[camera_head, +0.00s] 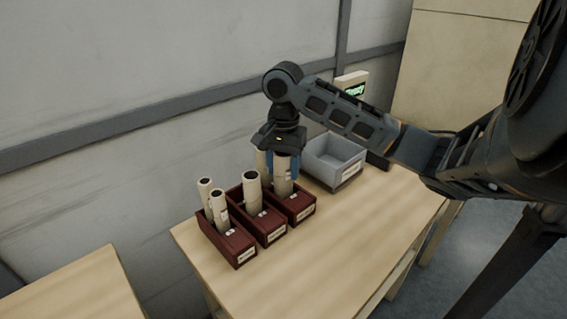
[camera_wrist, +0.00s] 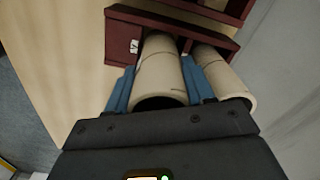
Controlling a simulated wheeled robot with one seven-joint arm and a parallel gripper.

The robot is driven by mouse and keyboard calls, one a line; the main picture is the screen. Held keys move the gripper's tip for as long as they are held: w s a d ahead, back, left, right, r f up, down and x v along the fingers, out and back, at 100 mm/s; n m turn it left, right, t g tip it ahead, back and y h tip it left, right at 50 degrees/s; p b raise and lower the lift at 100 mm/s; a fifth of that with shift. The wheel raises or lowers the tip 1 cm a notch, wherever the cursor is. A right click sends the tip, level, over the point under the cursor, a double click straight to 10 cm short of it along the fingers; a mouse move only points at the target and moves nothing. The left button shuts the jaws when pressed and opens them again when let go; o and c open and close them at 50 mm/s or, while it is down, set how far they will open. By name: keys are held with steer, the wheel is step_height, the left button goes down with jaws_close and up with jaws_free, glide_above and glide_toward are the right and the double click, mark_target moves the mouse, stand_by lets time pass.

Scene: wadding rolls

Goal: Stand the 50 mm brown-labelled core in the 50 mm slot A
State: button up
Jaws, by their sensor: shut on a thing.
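My gripper (camera_head: 284,168) points down, its blue fingers shut on a pale core (camera_head: 283,186) at the right-hand dark red bin (camera_head: 303,208). The held core stands about upright, its lower part within the bin's outline; whether it rests on the floor is hidden. In the wrist view the held core (camera_wrist: 160,72) is between the blue fingers (camera_wrist: 158,88), and a second pale core (camera_wrist: 228,78) stands close beside it. That second core (camera_head: 261,162) is partly hidden behind my gripper in the head view. The core's label colour and the slot letters are too small to read.
The middle bin (camera_head: 270,230) holds a wide core (camera_head: 252,192). The left bin (camera_head: 240,250) holds slimmer cores (camera_head: 220,210). A grey bin (camera_head: 335,160) stands right of the red bins. The wooden table (camera_head: 340,240) is clear in front. A wall runs behind.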

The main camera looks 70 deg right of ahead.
steer(key=shift+f, duration=0.35)
steer(key=o, duration=1.1)
step_height(320, 180, up, 8)
steer(key=shift+f+p, duration=0.1)
steer(key=shift+p, duration=0.5)
